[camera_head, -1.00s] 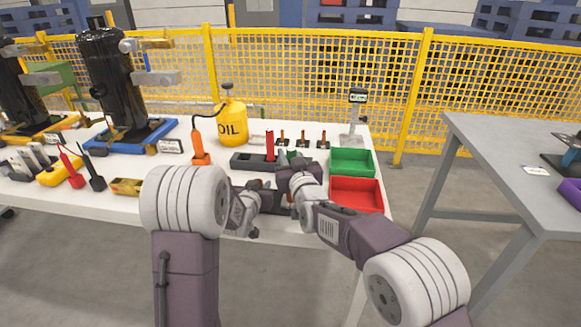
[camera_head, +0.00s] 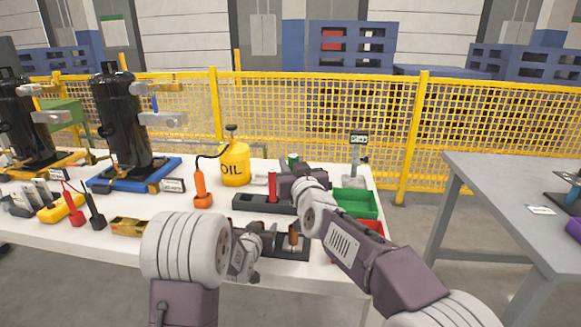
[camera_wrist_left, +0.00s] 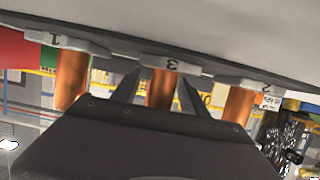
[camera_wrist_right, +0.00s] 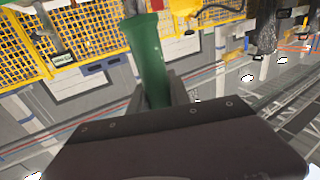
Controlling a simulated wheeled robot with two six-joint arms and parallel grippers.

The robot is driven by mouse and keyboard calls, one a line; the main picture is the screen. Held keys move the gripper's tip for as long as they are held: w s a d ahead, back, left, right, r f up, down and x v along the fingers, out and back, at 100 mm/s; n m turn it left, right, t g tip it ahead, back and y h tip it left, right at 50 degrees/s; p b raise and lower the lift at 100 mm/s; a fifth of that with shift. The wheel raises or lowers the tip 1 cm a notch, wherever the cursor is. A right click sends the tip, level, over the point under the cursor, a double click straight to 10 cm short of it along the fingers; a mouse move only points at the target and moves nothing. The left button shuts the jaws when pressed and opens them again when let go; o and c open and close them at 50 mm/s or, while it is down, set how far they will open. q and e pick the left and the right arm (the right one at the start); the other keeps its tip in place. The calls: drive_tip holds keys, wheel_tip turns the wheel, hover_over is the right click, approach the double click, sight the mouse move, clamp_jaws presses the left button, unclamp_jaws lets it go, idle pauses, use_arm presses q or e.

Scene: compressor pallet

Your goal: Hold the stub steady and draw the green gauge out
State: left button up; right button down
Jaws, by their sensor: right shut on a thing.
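The green gauge (camera_wrist_right: 152,62) is between the fingers of my right gripper (camera_wrist_right: 157,88), which is shut on it. In the head view the gauge's green end (camera_head: 293,160) shows above the right gripper (camera_head: 291,184). Three copper stubs stand in a row in the left wrist view, beside plates numbered 1, 3 and 2. The fingers of my left gripper (camera_wrist_left: 160,82) are on either side of the middle stub (camera_wrist_left: 161,90), with a narrow gap visible. In the head view a copper stub (camera_head: 293,240) shows just right of my left gripper (camera_head: 272,238).
A red gauge (camera_head: 272,186) stands in a dark rack (camera_head: 250,202) behind. A green bin (camera_head: 358,203) and a red bin (camera_head: 373,228) are at the right, partly behind my right arm. An orange tool (camera_head: 202,190) and a yellow oil can (camera_head: 236,165) stand farther left.

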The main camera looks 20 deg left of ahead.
use_arm(q)
drive_tip(key=v, duration=0.7)
drive_tip(key=shift+s+r, duration=0.1)
drive_tip(key=shift+s, duration=0.15)
drive_tip(key=shift+w, duration=0.15)
drive_tip(key=x, duration=0.6)
drive_tip(key=shift+w, duration=0.2)
drive_tip(key=shift+w+a+f, duration=0.1)
drive_tip(key=shift+w+f, duration=0.1)
drive_tip(key=shift+w, duration=0.15)
use_arm(e)
wheel_tip(320, 180, down, 10)
drive_tip(key=shift+r, duration=0.15)
